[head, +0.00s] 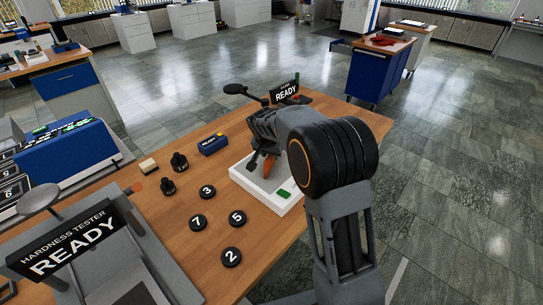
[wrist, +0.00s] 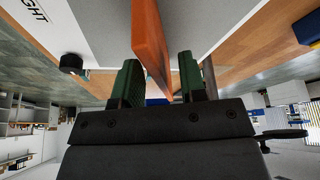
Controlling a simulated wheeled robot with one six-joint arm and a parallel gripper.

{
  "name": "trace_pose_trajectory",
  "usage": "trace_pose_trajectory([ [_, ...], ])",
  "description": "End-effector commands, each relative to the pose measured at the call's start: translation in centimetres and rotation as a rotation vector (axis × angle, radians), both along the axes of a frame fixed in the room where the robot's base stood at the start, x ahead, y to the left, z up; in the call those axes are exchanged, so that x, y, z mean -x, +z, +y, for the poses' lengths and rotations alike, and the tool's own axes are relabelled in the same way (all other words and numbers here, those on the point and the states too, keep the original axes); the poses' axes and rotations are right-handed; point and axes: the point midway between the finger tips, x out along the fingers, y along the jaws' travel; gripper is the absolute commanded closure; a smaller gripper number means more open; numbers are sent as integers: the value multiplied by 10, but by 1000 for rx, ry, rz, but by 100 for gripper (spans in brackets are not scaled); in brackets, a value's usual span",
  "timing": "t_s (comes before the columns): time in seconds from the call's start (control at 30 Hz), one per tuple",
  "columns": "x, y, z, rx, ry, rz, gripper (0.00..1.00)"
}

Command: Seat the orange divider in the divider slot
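The orange divider (head: 269,165) is a thin plate. In the head view it shows below my gripper (head: 258,155), tilted, over or in a white tray (head: 286,206). In the wrist view the divider (wrist: 150,40) runs between the two green fingers of my gripper (wrist: 160,72). It lies close to both fingers, but I cannot tell whether both press on it. My arm and gripper hide much of the tray, and I cannot make out the divider slot.
Black numbered discs (head: 237,217) lie on the wooden table (head: 165,225) left of the tray. A blue box (head: 212,144) and black knobbed weights (head: 179,161) stand behind them. A READY sign (head: 287,93) stands at the far edge. The hardness tester (head: 75,245) is at the near left.

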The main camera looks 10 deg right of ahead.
Motion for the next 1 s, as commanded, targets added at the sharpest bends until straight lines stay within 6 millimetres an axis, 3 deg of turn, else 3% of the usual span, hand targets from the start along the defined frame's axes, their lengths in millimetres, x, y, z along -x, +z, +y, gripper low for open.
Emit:
trace_pose_trajectory([
  [0.2, -6, -17, -4, 1, 0, -1, 62],
  [0.47, -7, -18, -4, 0, 0, -2, 62],
  [0.87, -6, -18, -4, 0, 0, -1, 99],
  [1.0, -6, -18, -4, 0, 0, -1, 100],
])
